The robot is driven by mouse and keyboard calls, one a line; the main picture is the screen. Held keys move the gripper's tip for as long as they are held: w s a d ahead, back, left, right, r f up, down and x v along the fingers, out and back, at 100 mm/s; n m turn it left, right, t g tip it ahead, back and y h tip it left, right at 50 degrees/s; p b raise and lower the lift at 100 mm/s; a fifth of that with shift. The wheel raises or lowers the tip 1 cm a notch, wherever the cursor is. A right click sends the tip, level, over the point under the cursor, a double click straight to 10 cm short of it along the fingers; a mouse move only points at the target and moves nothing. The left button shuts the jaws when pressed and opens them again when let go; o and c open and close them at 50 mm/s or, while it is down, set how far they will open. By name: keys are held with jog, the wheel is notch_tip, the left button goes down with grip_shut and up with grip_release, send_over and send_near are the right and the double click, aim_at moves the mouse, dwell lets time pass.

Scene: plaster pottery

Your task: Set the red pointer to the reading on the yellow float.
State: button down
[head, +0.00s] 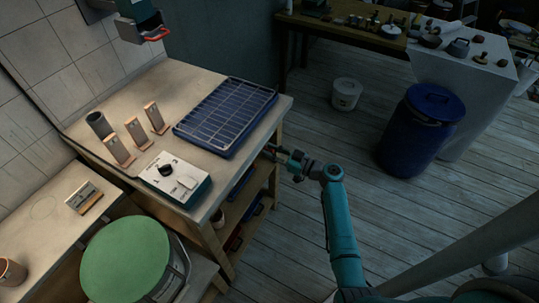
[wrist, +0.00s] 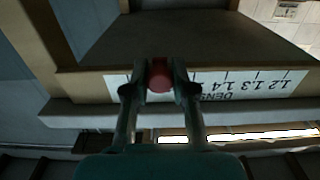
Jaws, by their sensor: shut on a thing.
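The red pointer (wrist: 160,76) is between my gripper's fingertips in the wrist view. My gripper (wrist: 160,88) is shut on it. Behind it runs a white scale strip (wrist: 262,83) with black ticks and upside-down print, fixed along a wooden edge. In the head view my gripper (head: 279,154) is at the right side of the wooden workbench, and the pointer is too small to make out. I cannot see the yellow float.
On the workbench (head: 213,168) are a blue gridded tray (head: 225,115), a white-topped box with a black knob (head: 175,180), several upright tiles and a dark cup (head: 99,125). A green-topped drum (head: 125,258) stands in front.

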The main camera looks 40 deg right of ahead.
jog(key=c, duration=1)
grip_release()
jog(key=shift+o, duration=0.2)
jog(key=v, duration=1.2)
